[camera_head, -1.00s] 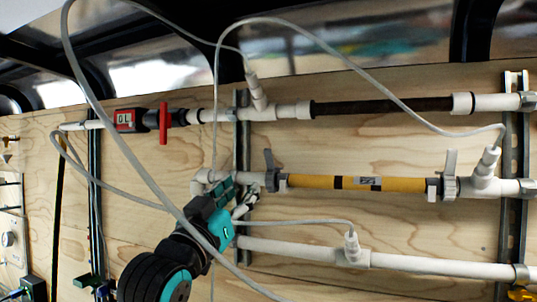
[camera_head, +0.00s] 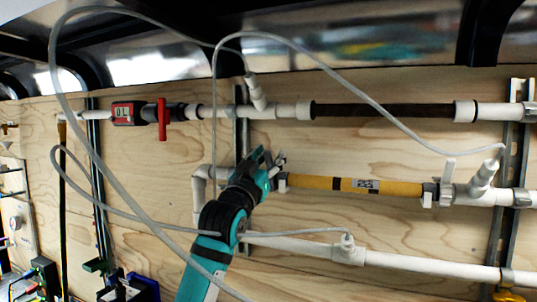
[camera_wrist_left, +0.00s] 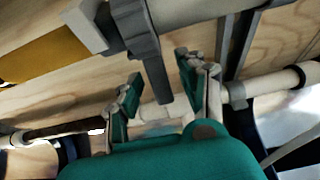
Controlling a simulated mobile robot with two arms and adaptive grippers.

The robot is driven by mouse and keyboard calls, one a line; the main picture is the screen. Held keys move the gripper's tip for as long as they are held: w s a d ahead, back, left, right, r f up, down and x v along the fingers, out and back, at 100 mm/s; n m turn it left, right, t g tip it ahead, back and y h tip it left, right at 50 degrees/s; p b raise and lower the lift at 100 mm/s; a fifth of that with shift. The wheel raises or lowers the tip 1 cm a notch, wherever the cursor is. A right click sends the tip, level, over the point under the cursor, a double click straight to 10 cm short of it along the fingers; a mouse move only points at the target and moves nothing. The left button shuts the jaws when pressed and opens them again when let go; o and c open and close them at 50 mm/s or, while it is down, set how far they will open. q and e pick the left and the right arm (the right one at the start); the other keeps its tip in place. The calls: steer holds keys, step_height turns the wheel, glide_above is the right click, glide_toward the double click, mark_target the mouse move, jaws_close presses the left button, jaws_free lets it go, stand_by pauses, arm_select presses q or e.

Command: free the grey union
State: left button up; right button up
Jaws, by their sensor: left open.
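A yellow filter tube (camera_head: 350,185) lies level in the middle pipe row. At its left end a grey union is mostly hidden behind my left gripper (camera_head: 270,160) in the head view. In the left wrist view that grey union (camera_wrist_left: 133,28) shows as a ribbed nut with a flat grey handle (camera_wrist_left: 154,78). My left gripper (camera_wrist_left: 158,67) is open, with one finger on each side of the handle. The handle looks apart from both fingers. Another grey union (camera_head: 446,194) with an upright pale handle is at the tube's right end. My right gripper is not in view.
A dark filter tube (camera_head: 385,108) and a red valve handle (camera_head: 163,118) are in the row above. A white pipe (camera_head: 430,263) runs below. A thin grey hose (camera_head: 55,100) loops in front of my left arm. Bare plywood surrounds the rows.

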arm_select(q)
steer(key=c, duration=0.7)
jaws_close()
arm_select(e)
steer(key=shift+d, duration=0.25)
arm_select(q)
steer(key=shift+f, duration=0.1)
